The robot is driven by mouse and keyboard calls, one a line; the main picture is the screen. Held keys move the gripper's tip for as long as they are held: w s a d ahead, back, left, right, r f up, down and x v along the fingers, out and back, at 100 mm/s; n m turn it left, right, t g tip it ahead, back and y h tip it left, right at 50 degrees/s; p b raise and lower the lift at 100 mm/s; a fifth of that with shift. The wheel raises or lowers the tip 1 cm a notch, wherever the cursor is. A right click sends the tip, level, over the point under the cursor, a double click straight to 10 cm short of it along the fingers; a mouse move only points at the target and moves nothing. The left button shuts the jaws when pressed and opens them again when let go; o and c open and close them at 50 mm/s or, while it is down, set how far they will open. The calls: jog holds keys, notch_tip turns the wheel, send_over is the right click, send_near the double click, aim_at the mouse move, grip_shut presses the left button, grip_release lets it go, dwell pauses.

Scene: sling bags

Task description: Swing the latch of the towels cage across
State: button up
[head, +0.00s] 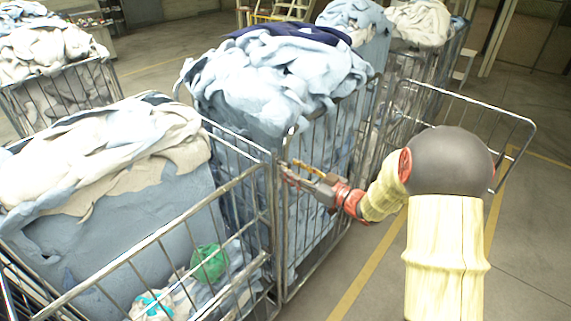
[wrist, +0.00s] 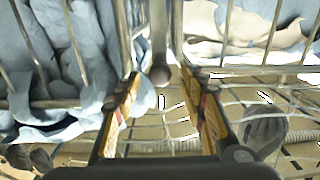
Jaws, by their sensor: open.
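The cage heaped with pale blue towels (head: 275,80) stands in the middle of the head view, its barred side (head: 312,215) facing my arm. My gripper (head: 290,172) is open at the near corner posts, where this cage meets the nearer left cage. In the wrist view, the two orange-and-black fingers of my gripper (wrist: 160,82) are apart. A grey bar with a rounded end (wrist: 160,72) stands between the fingertips; it may be the latch, but I cannot tell for sure. Whether either finger touches it is unclear. In the head view the latch is too small to make out.
A nearer cage (head: 160,232) with blue and cream cloth and a green item (head: 209,262) stands at lower left. More loaded cages stand behind. An open barred panel (head: 480,105) juts out behind my arm. The floor (head: 380,285) at lower right is clear.

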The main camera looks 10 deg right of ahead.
aim_at(289, 167)
jog(key=shift+p+x, duration=0.3)
jog(key=shift+x, duration=1.45)
jog(key=shift+c, duration=0.4)
grip_shut()
